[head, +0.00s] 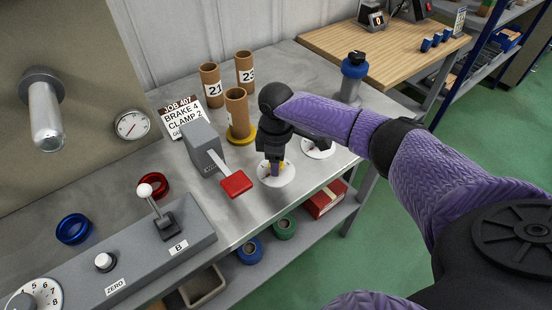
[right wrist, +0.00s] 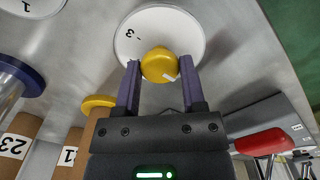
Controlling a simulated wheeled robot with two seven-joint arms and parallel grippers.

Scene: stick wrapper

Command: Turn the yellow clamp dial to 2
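The yellow clamp dial (right wrist: 159,65) is a round yellow knob with a short white mark on its edge, set on a white disc (right wrist: 185,32). A 3 is readable on the disc; other numbers are hidden. My right gripper (right wrist: 160,68) points at the disc, with its purple fingers on either side of the knob and seemingly touching it. In the head view my right gripper (head: 272,168) covers most of the knob, and the white disc (head: 276,180) shows around it. My left gripper is not in view.
A sign (head: 181,116) reads JOB 407, BRAKE 4, CLAMP 2. A red-handled lever (head: 235,184) stands left of the dial. Another white disc (head: 318,151) lies to the right. Cardboard tubes (head: 237,112) and a blue-capped cylinder (head: 353,75) stand behind.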

